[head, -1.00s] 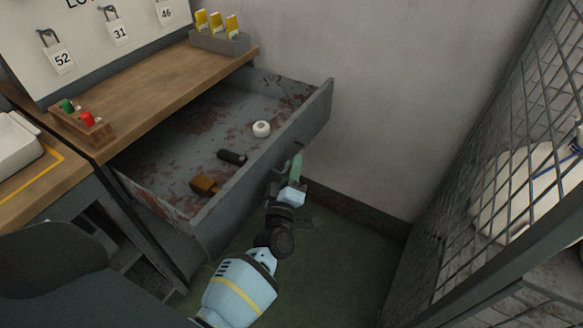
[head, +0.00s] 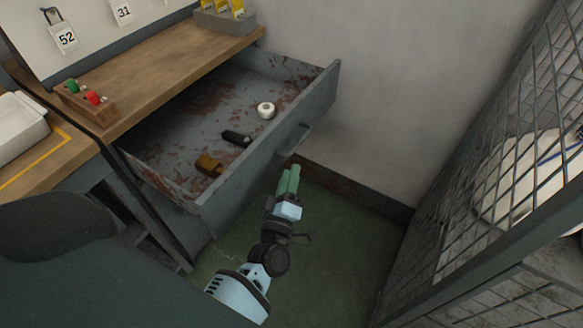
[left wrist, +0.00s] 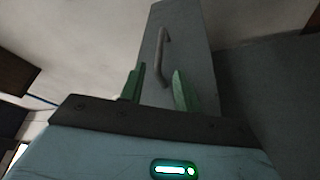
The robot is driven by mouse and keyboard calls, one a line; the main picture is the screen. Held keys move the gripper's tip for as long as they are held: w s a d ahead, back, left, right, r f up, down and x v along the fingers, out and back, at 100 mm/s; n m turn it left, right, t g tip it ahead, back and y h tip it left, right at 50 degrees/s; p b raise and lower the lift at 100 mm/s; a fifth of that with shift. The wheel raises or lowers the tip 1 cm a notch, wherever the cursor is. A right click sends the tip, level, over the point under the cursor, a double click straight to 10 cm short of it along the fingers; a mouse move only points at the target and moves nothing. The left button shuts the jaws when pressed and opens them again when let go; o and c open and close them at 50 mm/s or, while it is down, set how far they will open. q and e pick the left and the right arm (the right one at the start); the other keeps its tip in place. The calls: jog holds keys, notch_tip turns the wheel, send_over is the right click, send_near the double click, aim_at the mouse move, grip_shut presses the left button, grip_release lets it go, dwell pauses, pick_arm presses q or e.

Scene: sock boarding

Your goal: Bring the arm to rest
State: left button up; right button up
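My left gripper (head: 288,179) has green fingers and hangs in front of the open drawer, below and apart from its handle (head: 293,139). In the left wrist view the two fingers of this gripper (left wrist: 159,88) stand apart with nothing between them. The drawer handle (left wrist: 162,56) shows beyond the fingertips on the grey drawer front (left wrist: 188,45). My right gripper is in neither view.
The pulled-out drawer (head: 185,115) holds a white roll (head: 266,110), a black cylinder (head: 236,137) and a brown-yellow item (head: 208,164). A wooden bench top (head: 150,70) lies above it. A wire mesh cage (head: 490,150) stands right. Green floor (head: 340,230) is free between.

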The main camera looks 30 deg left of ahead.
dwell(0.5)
